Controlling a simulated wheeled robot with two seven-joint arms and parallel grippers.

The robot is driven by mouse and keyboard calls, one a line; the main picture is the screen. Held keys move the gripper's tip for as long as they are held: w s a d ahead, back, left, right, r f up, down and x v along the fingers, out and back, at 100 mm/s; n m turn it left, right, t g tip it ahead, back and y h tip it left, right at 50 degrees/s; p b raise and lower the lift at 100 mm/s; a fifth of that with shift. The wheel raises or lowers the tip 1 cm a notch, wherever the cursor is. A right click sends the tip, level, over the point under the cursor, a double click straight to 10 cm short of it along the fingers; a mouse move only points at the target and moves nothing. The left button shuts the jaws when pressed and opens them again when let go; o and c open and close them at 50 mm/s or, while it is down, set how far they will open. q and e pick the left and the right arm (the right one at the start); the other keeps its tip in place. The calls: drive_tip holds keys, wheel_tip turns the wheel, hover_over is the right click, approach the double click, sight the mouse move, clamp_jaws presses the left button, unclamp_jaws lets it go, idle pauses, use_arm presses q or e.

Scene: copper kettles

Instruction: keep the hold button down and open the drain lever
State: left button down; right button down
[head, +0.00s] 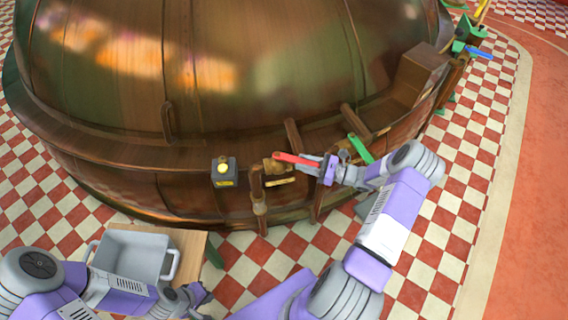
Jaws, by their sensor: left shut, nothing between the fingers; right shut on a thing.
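The hold button is a yellow knob (222,168) on a dark grey box at the front of the copper kettle (120,170). Nothing touches it. A red lever (292,158) sits on a brass valve (272,167) to the right of the box and points right. My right gripper (320,165) is shut on the red lever's right end; its fingers partly hide that end. My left gripper (200,295) is shut and empty, low in the view, below the button box and well apart from it.
A green lever (360,149) is close behind my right gripper. A grey tub (132,256) stands on a wooden surface (190,247) beside my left arm. A blue lever (479,53) is at the far right. Checkered floor (465,165) is open at right.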

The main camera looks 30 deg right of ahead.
drive_tip(key=shift+d+f, duration=0.1)
drive_tip(key=shift+f, duration=0.05)
drive_tip(key=c, duration=0.8)
unclamp_jaws()
drive_tip(key=shift+c, duration=0.2)
drive_tip(key=p+v, duration=0.1)
drive_tip(key=v, duration=0.6)
drive_tip(key=shift+s+d, duration=0.2)
drive_tip(key=shift+s, duration=0.05)
